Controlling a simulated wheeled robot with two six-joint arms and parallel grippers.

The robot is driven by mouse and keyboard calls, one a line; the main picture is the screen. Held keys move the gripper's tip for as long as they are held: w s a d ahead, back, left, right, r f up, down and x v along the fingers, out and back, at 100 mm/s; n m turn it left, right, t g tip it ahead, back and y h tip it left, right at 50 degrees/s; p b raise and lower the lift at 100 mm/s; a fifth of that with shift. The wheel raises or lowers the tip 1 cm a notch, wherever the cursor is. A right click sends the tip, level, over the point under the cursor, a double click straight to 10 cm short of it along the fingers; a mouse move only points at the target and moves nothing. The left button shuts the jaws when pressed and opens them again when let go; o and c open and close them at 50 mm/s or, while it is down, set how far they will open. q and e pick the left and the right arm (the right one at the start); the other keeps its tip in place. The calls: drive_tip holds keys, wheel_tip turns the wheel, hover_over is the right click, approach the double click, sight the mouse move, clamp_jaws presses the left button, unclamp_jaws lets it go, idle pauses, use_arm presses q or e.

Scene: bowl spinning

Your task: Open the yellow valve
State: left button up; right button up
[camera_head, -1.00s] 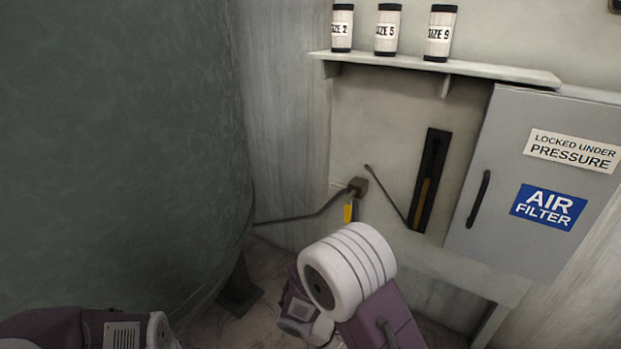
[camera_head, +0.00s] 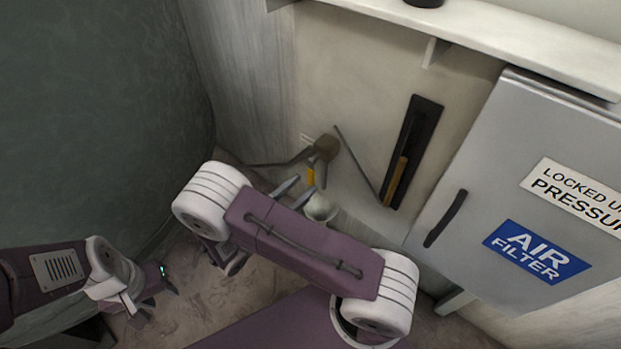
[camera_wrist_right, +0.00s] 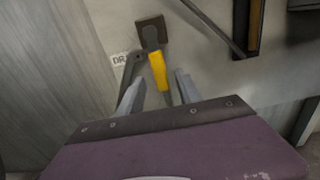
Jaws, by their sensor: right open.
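The yellow valve handle (camera_head: 311,177) hangs down from a brown valve body (camera_head: 325,148) on the pale wall panel. In the right wrist view the yellow handle (camera_wrist_right: 158,70) points downward, its lower end appearing between my right gripper's fingertips (camera_wrist_right: 160,80). Whether it is really between them in depth I cannot tell. My right gripper (camera_head: 298,191) is open, just below the handle in the head view, with nothing visibly gripped. My left gripper (camera_head: 152,299) is low on the left, its fingers apart and empty, away from the valve.
A thin pipe (camera_head: 275,163) runs left from the valve toward the large green tank (camera_head: 90,110). A dark gauge strip (camera_head: 412,150) is right of the valve. A grey air filter cabinet (camera_head: 480,190) stands further right, below a white shelf (camera_head: 500,35).

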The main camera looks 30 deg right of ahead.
sight(310, 180)
drive_tip(key=b+x, duration=0.1)
drive_tip(key=x, duration=0.3)
drive_tip(key=shift+d, duration=0.25)
clamp_jaws()
idle(1.1)
